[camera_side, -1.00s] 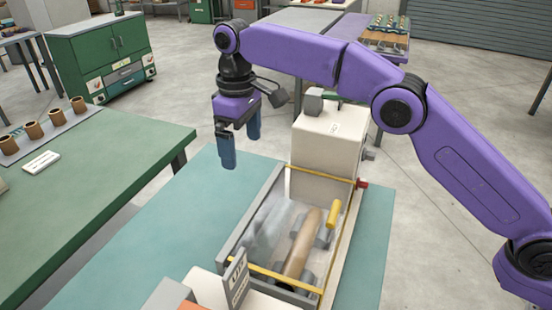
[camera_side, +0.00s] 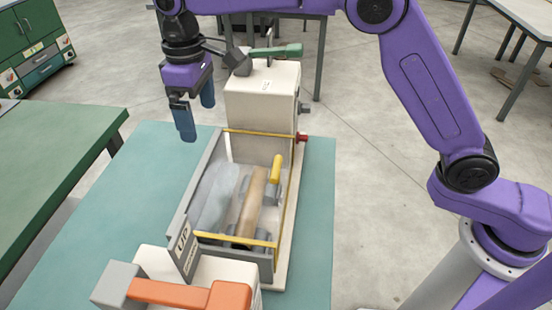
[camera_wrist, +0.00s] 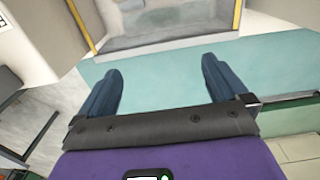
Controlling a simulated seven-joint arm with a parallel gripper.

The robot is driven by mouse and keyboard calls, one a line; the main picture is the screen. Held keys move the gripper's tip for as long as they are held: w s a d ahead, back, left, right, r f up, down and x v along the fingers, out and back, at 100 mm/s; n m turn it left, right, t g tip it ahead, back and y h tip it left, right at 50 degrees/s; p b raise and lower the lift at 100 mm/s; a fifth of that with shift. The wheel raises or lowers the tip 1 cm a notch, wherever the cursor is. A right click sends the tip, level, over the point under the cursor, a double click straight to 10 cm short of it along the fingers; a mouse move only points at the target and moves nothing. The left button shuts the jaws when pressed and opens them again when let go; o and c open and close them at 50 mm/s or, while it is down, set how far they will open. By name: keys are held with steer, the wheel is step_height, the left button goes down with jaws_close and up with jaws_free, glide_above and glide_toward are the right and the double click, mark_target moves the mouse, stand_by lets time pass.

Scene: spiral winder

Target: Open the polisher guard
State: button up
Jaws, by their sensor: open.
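The polisher guard (camera_side: 247,243) is a clear, yellow-edged cover over the grey trough of the white machine. It looks shut, and a brown roll (camera_side: 247,205) shows through it. A yellow handle (camera_side: 276,170) stands at its right side. In the wrist view, part of the yellow-edged frame (camera_wrist: 236,16) shows at the top. My gripper (camera_side: 197,118) has dark blue fingers pointing down, left of the white housing and beyond the trough's far left corner. It is open and empty, apart from the guard. The wrist view shows both fingers (camera_wrist: 158,72) spread with nothing between them.
The white housing (camera_side: 262,105) rises behind the trough, with a green-handled lever (camera_side: 275,51) on top and a red knob (camera_side: 302,139) at its right. A sign reading "UP" (camera_side: 183,245) and an orange handle (camera_side: 190,294) are in front. The teal bench (camera_side: 110,230) is bare at left.

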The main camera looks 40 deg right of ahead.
mark_target(277, 166)
steer(key=s+d+f, duration=0.4)
steer(key=s+d, duration=0.1)
steer(key=s+d+f, duration=0.4)
steer(key=f, duration=0.1)
steer(key=shift+s+d+f, duration=0.1)
steer(key=shift+s+d, duration=0.3)
steer(key=shift+s+d+f, duration=0.2)
steer(key=shift+f, duration=0.55)
